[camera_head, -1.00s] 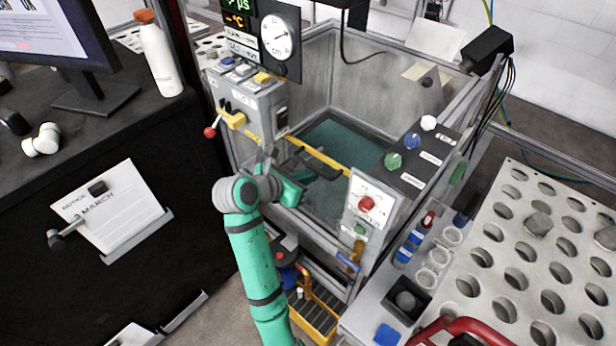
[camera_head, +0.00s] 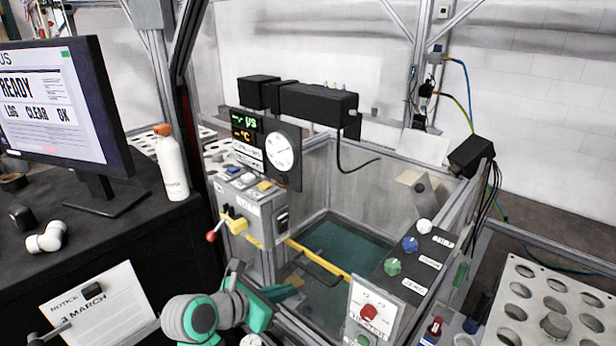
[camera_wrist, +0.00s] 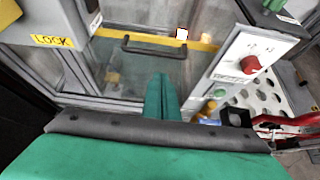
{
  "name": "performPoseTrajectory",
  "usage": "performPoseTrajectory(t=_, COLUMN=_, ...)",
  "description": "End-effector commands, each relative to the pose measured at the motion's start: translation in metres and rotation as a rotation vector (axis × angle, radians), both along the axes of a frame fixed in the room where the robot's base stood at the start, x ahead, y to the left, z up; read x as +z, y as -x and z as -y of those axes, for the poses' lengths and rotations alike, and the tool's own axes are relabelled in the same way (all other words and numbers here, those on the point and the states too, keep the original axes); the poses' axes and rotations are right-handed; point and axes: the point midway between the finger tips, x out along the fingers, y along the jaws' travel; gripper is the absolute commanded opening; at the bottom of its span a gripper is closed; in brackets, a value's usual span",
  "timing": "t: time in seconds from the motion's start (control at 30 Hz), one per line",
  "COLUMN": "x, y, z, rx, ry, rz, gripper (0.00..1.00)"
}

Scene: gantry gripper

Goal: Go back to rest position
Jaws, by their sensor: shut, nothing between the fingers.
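My gripper (camera_wrist: 162,98) is shut and empty in the wrist view, its green fingers together in front of the tank's front wall. In the head view my green and grey wrist shows at the bottom, just in front of the tank's left front corner. The glass-walled tank (camera_head: 318,165) has a dark green floor. A yellow bar (camera_head: 330,264) with a black handle (camera_head: 318,272) crosses its front; the handle also shows in the wrist view (camera_wrist: 155,50), beyond the fingers. The fingers look apart from the handle.
A control box with a red-knobbed lever (camera_head: 211,236) stands left of the tank. A panel with a red knob (camera_head: 369,312) is at its front right. A desk with a monitor (camera_head: 60,105) and a white bottle (camera_head: 172,168) is left. A perforated rack (camera_head: 540,300) is right.

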Motion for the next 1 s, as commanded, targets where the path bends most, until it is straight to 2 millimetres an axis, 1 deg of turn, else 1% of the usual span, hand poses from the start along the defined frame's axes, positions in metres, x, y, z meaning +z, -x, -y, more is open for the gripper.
performPoseTrajectory(t=0.07, x=-0.013, y=0.001, z=0.004, rx=-0.003, ry=-0.018, rz=0.016, gripper=0.0)
performPoseTrajectory(t=0.17, x=-0.039, y=0.003, z=0.009, rx=-0.005, ry=-0.068, rz=0.064, gripper=0.0)
performPoseTrajectory(t=0.2, x=-0.052, y=0.005, z=0.011, rx=-0.006, ry=-0.097, rz=0.088, gripper=0.0)
performPoseTrajectory(t=0.27, x=-0.07, y=0.008, z=0.014, rx=-0.008, ry=-0.147, rz=0.127, gripper=0.0)
performPoseTrajectory(t=0.4, x=-0.112, y=0.021, z=0.021, rx=-0.021, ry=-0.282, rz=0.215, gripper=0.0)
performPoseTrajectory(t=0.47, x=-0.129, y=0.028, z=0.023, rx=-0.029, ry=-0.346, rz=0.251, gripper=0.0)
performPoseTrajectory(t=0.5, x=-0.139, y=0.034, z=0.025, rx=-0.035, ry=-0.39, rz=0.274, gripper=0.0)
performPoseTrajectory(t=0.57, x=-0.155, y=0.043, z=0.026, rx=-0.047, ry=-0.46, rz=0.306, gripper=0.0)
performPoseTrajectory(t=0.7, x=-0.187, y=0.069, z=0.029, rx=-0.081, ry=-0.634, rz=0.376, gripper=0.0)
performPoseTrajectory(t=0.87, x=-0.216, y=0.105, z=0.031, rx=-0.138, ry=-0.847, rz=0.448, gripper=0.0)
performPoseTrajectory(t=1.0, x=-0.234, y=0.14, z=0.032, rx=-0.206, ry=-1.043, rz=0.505, gripper=0.0)
